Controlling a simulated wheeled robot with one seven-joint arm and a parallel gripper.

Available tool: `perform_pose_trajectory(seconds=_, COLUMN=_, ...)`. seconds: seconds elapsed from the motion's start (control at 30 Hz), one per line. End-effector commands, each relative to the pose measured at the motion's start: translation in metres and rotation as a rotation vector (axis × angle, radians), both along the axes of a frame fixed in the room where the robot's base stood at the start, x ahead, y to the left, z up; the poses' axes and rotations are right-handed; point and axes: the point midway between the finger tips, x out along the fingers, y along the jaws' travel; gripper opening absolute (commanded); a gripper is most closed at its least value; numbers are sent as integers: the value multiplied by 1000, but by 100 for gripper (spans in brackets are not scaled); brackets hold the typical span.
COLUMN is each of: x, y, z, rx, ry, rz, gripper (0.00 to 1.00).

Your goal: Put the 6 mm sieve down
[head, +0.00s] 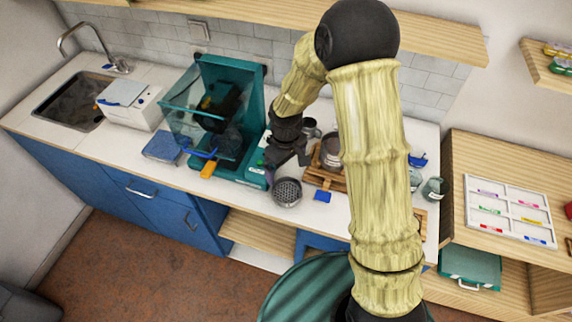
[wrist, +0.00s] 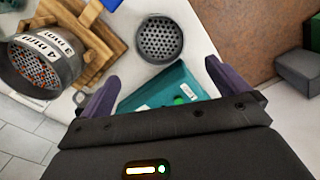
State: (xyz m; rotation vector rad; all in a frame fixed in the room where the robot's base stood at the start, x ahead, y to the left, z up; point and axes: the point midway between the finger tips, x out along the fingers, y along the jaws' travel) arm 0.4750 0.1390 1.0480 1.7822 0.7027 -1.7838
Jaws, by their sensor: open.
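A round grey sieve (head: 287,193) with a perforated bottom sits flat on the white counter near its front edge. It also shows in the wrist view (wrist: 159,40), where its size label is not visible. My gripper (head: 287,168) is open and empty, just behind and above this sieve in the head view. In the wrist view my gripper (wrist: 163,76) has its two purple fingers apart, with the sieve beyond their tips and not between them. A sieve stack (wrist: 38,68) with labels that seem to read 4 mm and 3 mm stands on a wooden stand (wrist: 100,30).
A teal machine with a clear cover (head: 256,110) stands left of my gripper. A small blue item (head: 322,197) lies right of the sieve. Glass jars (head: 435,188) stand farther right. The counter's front edge is close to the sieve. A white sorting tray (head: 509,212) lies on the right shelf.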

Motion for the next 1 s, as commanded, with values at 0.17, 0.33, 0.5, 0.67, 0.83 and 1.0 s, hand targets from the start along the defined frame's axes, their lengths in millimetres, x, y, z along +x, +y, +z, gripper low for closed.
perform_pose_trajectory(seconds=0.17, x=0, y=0, z=0, rx=0, ry=0, rz=0, gripper=100)
perform_pose_trajectory(seconds=0.33, x=0, y=0, z=0, rx=0, ry=0, rz=1, gripper=100)
perform_pose_trajectory(seconds=0.5, x=0, y=0, z=0, rx=-1, ry=-1, rz=0, gripper=100)
perform_pose_trajectory(seconds=0.67, x=-3, y=-11, z=13, rx=0, ry=-16, rz=-42, gripper=100)
perform_pose_trajectory(seconds=0.83, x=-21, y=-46, z=51, rx=5, ry=-65, rz=-189, gripper=100)
perform_pose_trajectory(seconds=1.0, x=-54, y=-86, z=90, rx=24, ry=-125, rz=-389, gripper=100)
